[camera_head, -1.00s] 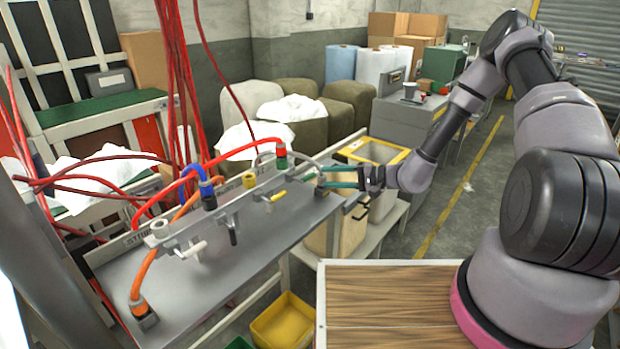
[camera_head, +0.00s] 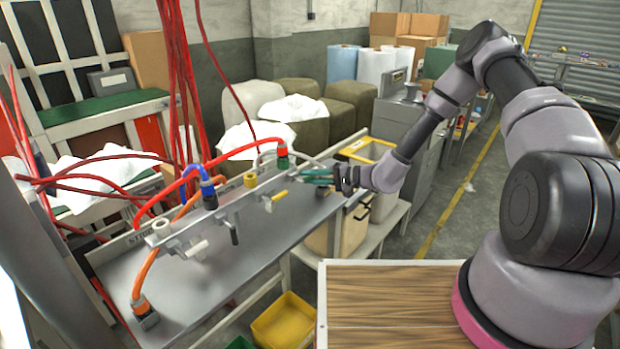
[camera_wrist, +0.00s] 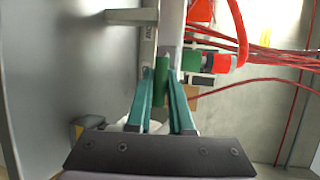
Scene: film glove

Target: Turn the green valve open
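The green valve's handle (camera_wrist: 162,68) is a small green piece at the grey manifold pipe in the wrist view. A green fitting with a red hose end (camera_wrist: 190,60) sits just right of it; in the head view this green fitting (camera_head: 282,152) is at the manifold's far end. My gripper (camera_wrist: 161,82) has two teal fingers, spread apart, with the green handle between or just beyond their tips. Whether they touch it I cannot tell. In the head view my gripper (camera_head: 308,175) is at the far end of the manifold, and its fingers hide the handle.
The manifold bar (camera_head: 222,208) runs over a grey metal table (camera_head: 270,235). Red hoses (camera_head: 183,90) hang behind. A yellow bin (camera_head: 283,320) stands below.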

